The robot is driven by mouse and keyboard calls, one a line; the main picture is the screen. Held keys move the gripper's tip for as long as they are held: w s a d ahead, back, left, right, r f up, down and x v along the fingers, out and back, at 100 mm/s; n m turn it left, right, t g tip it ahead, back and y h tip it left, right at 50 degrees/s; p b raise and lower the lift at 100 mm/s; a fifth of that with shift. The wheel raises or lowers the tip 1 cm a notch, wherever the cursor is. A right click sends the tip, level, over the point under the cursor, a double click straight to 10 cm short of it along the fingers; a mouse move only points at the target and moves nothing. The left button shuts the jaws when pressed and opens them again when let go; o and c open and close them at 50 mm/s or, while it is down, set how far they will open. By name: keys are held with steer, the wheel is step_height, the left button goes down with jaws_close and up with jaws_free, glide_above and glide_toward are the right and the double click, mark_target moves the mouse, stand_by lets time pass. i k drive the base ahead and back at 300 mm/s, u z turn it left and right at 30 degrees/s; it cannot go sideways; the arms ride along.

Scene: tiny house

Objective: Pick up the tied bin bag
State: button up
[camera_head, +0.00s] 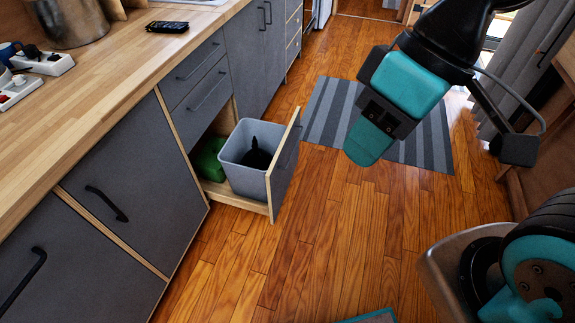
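The black bin bag (257,157) sits down inside a light grey bin (245,182). Its dark top sticks up in a narrow peak, which looks like the tied neck. The bin stands in a pulled-out cabinet drawer (262,209) on the left; the bin's walls hide most of the bag. My gripper (368,143) hangs in the air to the right of the drawer, well apart from the bag. Its teal fingers point downward and overlap in this view, so the gap between them is hidden. I see nothing held below the fingertips.
A green object (208,159) lies in the drawer behind the bin. The drawer front (285,165) stands between bin and open floor. A striped rug (325,110) lies on the clear wooden floor.

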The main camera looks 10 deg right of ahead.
mark_target(257, 158)
steer(key=u, duration=0.4)
steer(key=i, duration=1.6)
steer(key=z, duration=0.3)
